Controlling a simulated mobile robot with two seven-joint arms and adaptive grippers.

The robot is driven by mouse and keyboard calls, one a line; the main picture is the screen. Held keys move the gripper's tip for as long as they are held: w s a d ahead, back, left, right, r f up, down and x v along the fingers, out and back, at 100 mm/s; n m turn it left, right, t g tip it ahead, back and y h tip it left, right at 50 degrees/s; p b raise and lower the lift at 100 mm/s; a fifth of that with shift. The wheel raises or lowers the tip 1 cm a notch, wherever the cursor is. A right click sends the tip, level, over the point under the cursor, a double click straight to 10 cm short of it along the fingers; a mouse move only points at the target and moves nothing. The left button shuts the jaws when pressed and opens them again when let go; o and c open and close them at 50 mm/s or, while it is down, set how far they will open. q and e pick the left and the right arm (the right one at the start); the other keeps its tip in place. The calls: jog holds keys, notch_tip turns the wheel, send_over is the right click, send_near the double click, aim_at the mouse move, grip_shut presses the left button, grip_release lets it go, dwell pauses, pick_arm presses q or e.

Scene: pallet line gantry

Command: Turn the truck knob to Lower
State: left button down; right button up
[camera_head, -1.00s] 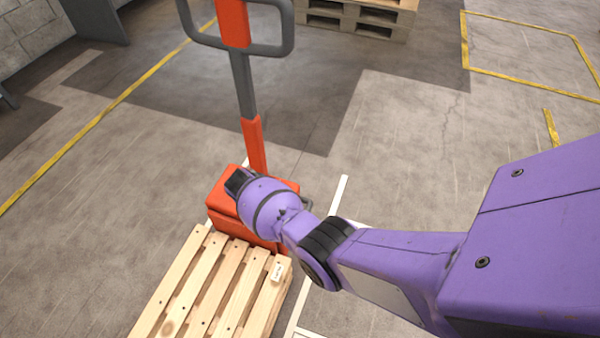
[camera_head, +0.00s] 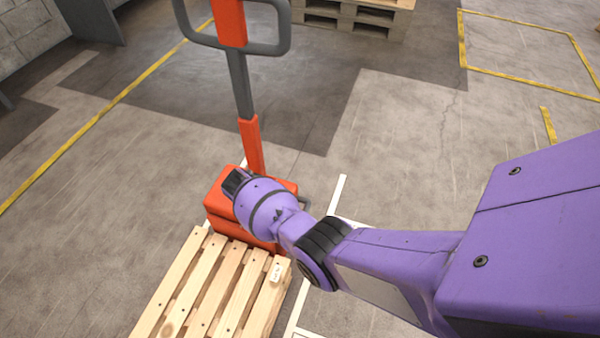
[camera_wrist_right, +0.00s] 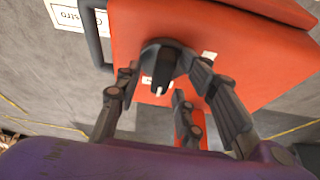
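The orange pallet truck (camera_head: 216,203) stands at the end of a wooden pallet, its grey-and-orange handle (camera_head: 240,85) upright. In the right wrist view, the black knob (camera_wrist_right: 164,63) with a white pointer mark sits on the truck's orange body (camera_wrist_right: 215,28). My right gripper (camera_wrist_right: 163,76) is open, with its fingers on either side of the knob. Gaps show beside the knob; contact is not clear. My left gripper is not in view.
The light wooden pallet (camera_head: 216,285) lies in front of the truck. A dark bar (camera_wrist_right: 96,38) and a white label (camera_wrist_right: 78,15) are beside the orange body in the wrist view. Stacked pallets (camera_head: 355,18) stand at the back. Concrete floor around is clear.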

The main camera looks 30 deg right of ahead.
jog(key=shift+w+a+r, duration=0.15)
jog(key=shift+w+r, duration=0.1)
jog(key=v, duration=1.1)
jog(key=shift+s+r, duration=0.25)
jog(key=shift+s, duration=0.1)
